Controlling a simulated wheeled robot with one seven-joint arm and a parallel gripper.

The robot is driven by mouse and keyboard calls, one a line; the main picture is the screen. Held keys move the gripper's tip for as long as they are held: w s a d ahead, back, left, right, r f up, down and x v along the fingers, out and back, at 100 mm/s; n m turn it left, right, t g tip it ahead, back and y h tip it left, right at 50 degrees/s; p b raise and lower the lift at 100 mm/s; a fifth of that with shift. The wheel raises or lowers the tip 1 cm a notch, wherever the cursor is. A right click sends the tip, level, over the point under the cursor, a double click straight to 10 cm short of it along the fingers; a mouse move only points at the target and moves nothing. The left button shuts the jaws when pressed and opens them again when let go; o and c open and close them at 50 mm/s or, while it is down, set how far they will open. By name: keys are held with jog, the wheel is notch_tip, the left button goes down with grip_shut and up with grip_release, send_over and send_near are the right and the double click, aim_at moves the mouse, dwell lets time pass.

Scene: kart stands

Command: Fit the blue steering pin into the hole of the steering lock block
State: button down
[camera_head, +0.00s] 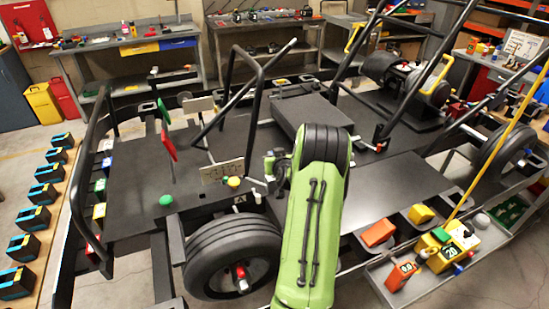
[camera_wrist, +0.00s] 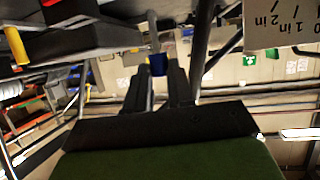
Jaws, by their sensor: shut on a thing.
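In the wrist view my gripper (camera_wrist: 157,72) is shut on the blue steering pin (camera_wrist: 157,62). The pin's blue part sits between the fingertips. A grey shaft runs on from it toward the top of the picture, beside a dark part of the kart; I cannot tell whether it touches anything. In the head view my green arm reaches over the kart's front, with the wrist (camera_head: 270,165) beside the steering area. The pin is not clear there. I cannot make out the steering lock block or its hole for certain in either view.
A light plate with lettering (camera_wrist: 285,22) is close at the upper right of the wrist view; plates (camera_head: 222,172) stand left of my wrist in the head view. Black frame tubes (camera_head: 247,95) rise nearby. A front wheel (camera_head: 232,252) is below. Yellow (camera_head: 233,182) and green (camera_head: 166,200) knobs are close.

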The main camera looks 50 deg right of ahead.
jog(key=shift+f+b, duration=4.2)
jog(key=shift+b, duration=0.6)
jog(key=shift+f+b, duration=0.25)
jog(key=shift+b, duration=0.35)
jog(key=c, duration=0.9)
grip_release()
jog(key=shift+s, duration=0.1)
jog(key=v, duration=0.7)
jog(key=shift+a, duration=0.15)
jog(key=shift+s+r, duration=0.1)
